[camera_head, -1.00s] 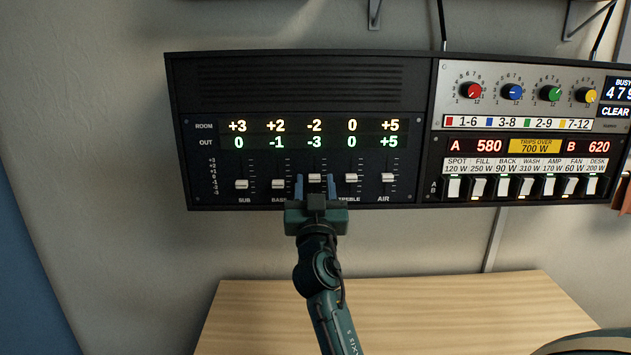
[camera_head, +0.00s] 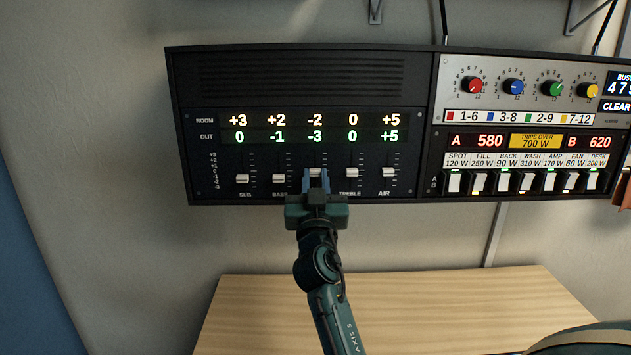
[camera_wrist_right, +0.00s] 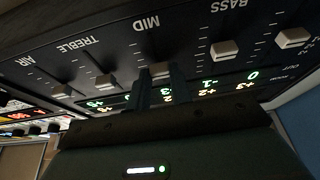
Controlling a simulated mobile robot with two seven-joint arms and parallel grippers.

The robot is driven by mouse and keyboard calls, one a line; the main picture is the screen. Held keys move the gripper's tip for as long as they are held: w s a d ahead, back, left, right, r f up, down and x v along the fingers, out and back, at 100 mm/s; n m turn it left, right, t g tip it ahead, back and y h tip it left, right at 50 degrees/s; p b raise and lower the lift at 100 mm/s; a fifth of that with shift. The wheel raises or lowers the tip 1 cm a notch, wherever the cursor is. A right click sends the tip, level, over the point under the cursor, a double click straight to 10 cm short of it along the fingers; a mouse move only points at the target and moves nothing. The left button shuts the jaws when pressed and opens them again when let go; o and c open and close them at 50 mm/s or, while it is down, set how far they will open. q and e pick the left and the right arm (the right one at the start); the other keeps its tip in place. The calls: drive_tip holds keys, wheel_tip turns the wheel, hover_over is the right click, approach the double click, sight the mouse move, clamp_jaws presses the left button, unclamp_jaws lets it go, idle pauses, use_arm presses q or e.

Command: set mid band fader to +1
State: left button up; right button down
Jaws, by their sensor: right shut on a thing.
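The mid band fader has a pale cap (camera_head: 315,172), third in a row of sliders on the dark equalizer panel (camera_head: 300,78). In the right wrist view the cap (camera_wrist_right: 160,70) shows just beyond the fingertips (camera_wrist_right: 158,92), under the MID label. The mid column reads -2 in the ROOM row and -3 in the OUT row (camera_head: 314,134). My left gripper is not in view.
Close on either side stand the bass fader (camera_head: 279,179) and the treble fader (camera_head: 351,173). To the right are a panel with coloured knobs (camera_head: 513,87) and a row of white switches (camera_head: 525,182). A wooden tabletop (camera_head: 450,300) lies below, clear where visible.

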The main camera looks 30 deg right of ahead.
drive_tip(key=shift+r, duration=0.65)
drive_tip(key=c, duration=1.2)
unclamp_jaws()
drive_tip(key=shift+c, duration=0.2)
drive_tip(key=shift+f, duration=0.15)
